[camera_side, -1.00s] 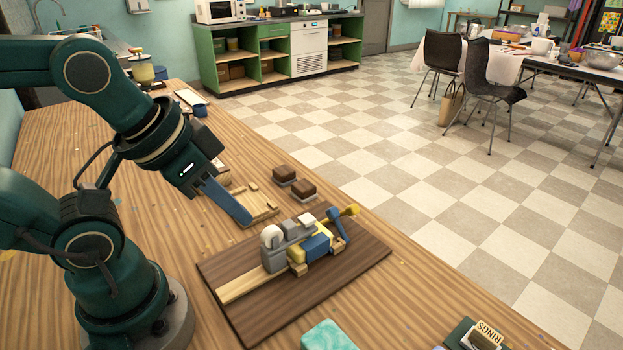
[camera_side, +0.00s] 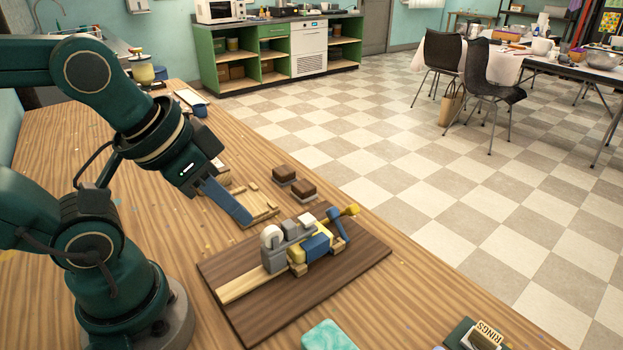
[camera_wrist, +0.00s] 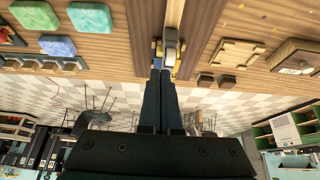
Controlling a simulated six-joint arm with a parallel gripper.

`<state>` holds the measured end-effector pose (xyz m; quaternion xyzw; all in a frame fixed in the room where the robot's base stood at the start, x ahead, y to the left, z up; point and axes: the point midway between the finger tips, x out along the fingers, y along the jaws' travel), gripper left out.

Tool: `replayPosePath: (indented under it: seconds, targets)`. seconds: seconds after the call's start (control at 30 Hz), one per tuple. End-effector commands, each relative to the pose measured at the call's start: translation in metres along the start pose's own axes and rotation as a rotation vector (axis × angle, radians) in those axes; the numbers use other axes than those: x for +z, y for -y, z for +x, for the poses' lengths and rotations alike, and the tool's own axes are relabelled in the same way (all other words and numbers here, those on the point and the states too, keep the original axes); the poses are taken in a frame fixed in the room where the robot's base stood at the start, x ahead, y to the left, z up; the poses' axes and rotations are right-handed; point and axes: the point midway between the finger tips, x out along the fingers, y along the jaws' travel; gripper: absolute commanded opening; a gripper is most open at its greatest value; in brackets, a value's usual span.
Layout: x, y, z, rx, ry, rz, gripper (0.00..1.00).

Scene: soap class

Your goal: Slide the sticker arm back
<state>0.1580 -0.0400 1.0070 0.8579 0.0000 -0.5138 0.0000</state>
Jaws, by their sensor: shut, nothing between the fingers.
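The sticker device (camera_side: 312,243) stands on a dark brown board (camera_side: 345,268) on the table. It has grey blocks, a white roll (camera_side: 270,235), yellow and blue parts and a yellow knob (camera_side: 350,210) at its right end. I cannot tell for sure which part is the sticker arm. A pale wooden strip (camera_side: 240,286) runs along the board to the left of the device. My gripper (camera_side: 246,219) is shut and empty, its long blue fingers pointing down to the right, left of the device. In the wrist view the fingers (camera_wrist: 163,78) point toward the device (camera_wrist: 170,48), which they partly hide.
A pale wooden tray (camera_side: 262,207) lies behind my fingertips. Two brown-topped soap blocks (camera_side: 285,174) sit near the table's far edge. A teal slab (camera_side: 330,336) and a box marked RINGS (camera_side: 487,333) are at the front.

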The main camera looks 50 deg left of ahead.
Motion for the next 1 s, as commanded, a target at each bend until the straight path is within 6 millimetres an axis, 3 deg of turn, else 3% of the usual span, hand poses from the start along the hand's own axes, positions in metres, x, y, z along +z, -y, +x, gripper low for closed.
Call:
replayPosePath:
  seconds: [0.23,0.27,0.4,0.67,1.0]
  targets:
    - [0.0,0.0,0.0,0.0,0.0,0.0,0.0]
    - [0.0,0.0,0.0,0.0,0.0,0.0,0.08]
    - [-0.003,0.0,-0.004,0.0,0.003,0.012,0.57]
    - [-0.036,0.004,-0.004,-0.005,0.128,0.03,0.57]
    - [-0.07,0.015,0.042,-0.003,0.382,0.02,0.57]
